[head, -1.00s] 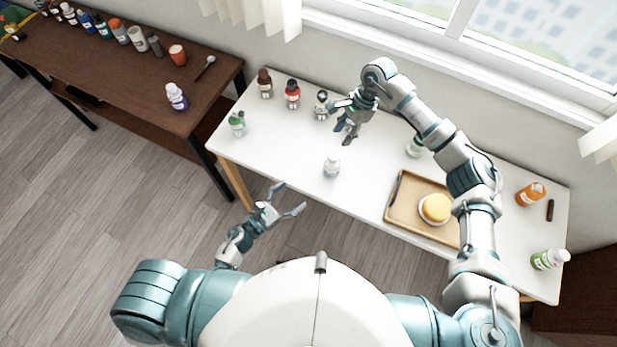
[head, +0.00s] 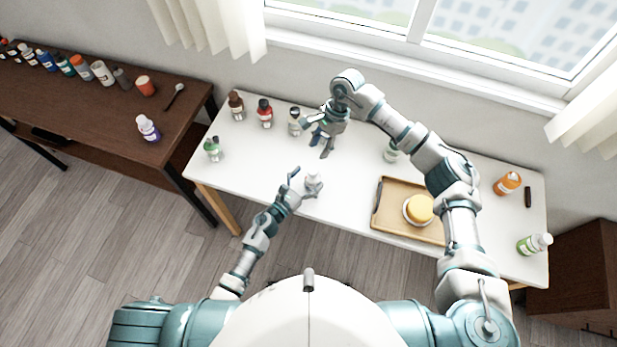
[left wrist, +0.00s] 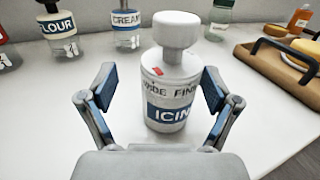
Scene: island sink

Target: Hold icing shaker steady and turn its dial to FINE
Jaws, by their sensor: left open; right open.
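The icing shaker (head: 313,181) stands upright on the white table. In the left wrist view the shaker (left wrist: 172,85) is white, with a blue ICING label, the words WIDE and FINE near its shoulder, a small red mark above them and a knob on top. My left gripper (head: 304,180) is open, with its fingers on either side of the shaker; its fingers (left wrist: 157,88) show clear gaps to the body in the left wrist view. My right gripper (head: 321,148) is open and empty, above the table just behind the shaker.
Flour (left wrist: 57,35) and cream (left wrist: 126,25) shakers stand behind. A wooden tray (head: 380,222) with a yellow-topped item (head: 420,208) lies to the right. Orange (head: 507,183) and green (head: 535,244) bottles stand farther right. A brown side table (head: 75,120) with several bottles is at left.

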